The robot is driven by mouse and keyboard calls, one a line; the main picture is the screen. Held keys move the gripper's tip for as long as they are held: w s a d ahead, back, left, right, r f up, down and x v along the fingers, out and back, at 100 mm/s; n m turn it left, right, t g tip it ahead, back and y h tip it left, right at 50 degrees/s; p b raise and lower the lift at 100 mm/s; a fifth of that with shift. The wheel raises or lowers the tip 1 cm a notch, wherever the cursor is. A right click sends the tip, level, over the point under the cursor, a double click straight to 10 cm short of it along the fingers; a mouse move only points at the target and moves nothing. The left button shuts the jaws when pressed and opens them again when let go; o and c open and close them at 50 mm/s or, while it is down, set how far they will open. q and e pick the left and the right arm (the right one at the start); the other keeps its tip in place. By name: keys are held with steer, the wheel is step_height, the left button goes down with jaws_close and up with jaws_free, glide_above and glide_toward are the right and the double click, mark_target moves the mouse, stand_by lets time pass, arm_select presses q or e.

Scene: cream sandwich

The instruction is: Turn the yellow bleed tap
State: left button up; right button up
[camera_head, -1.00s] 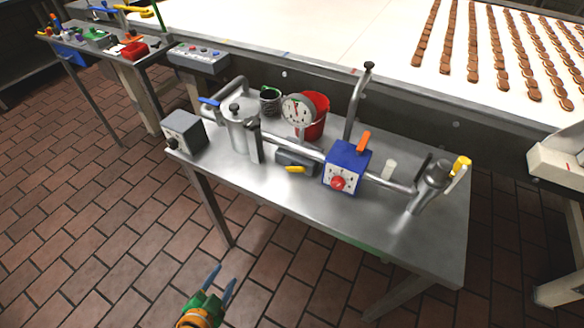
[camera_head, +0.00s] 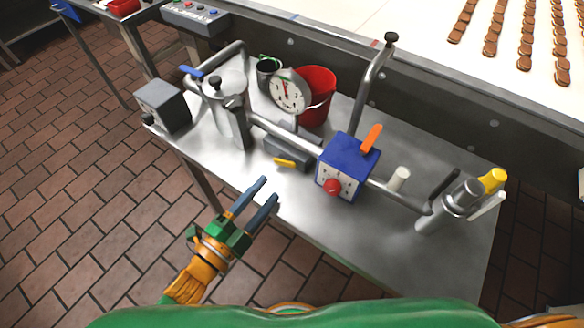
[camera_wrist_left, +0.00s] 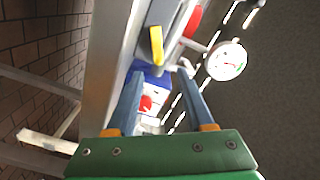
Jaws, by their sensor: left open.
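A small yellow lever (camera_head: 284,162), which I take for the bleed tap, sticks out at the front of a grey block (camera_head: 288,149) under the pipe on the steel table. It also shows in the left wrist view (camera_wrist_left: 156,46), beyond the fingertips. My right gripper is out of view.
A blue box (camera_head: 346,165) with a red knob and orange lever stands right of the lever. A dial gauge (camera_head: 288,92) and red bucket (camera_head: 317,95) are behind. A steel pot (camera_head: 228,105) and grey box (camera_head: 163,105) stand left. The table's front right is clear.

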mark_target(289, 166)
arm_select(q)
steer(key=p+x, duration=0.1)
steer(key=x, duration=0.6)
steer(key=shift+w+d+f, duration=0.15)
steer(key=shift+c, duration=0.2)
jaws_close()
